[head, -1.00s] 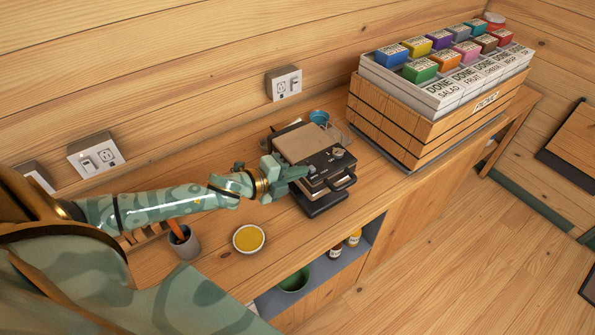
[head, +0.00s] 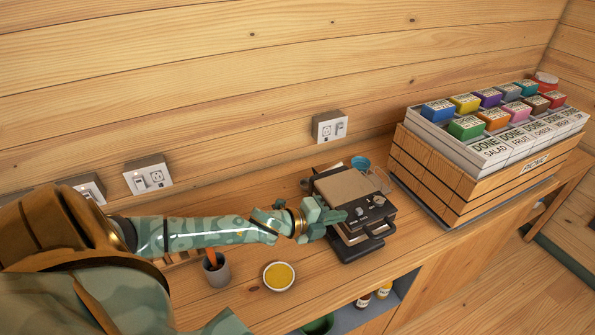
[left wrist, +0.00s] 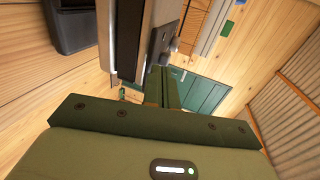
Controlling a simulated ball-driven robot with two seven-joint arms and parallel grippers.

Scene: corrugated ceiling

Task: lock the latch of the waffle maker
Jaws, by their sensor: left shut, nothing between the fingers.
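The waffle maker (head: 350,188) sits on the wooden counter in the head view, with a tan-topped lid, a black front panel with a small knob (head: 378,200) and a black front handle (head: 380,231). The lid appears down. My left gripper (head: 338,215) is shut and empty at the machine's left front side, its green fingers close to the panel. Contact cannot be told. In the left wrist view, the fingers (left wrist: 163,84) point up beside the waffle maker's edge (left wrist: 158,32). I cannot make out the latch clearly; the gripper may cover it. My right gripper is out of view.
A wooden crate (head: 448,187) with coloured boxes stands right of the machine. A blue cup (head: 361,162) is behind it. A yellow-filled bowl (head: 278,276) and a grey cup (head: 216,271) stand on the counter at left. An open shelf is below the counter's front edge.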

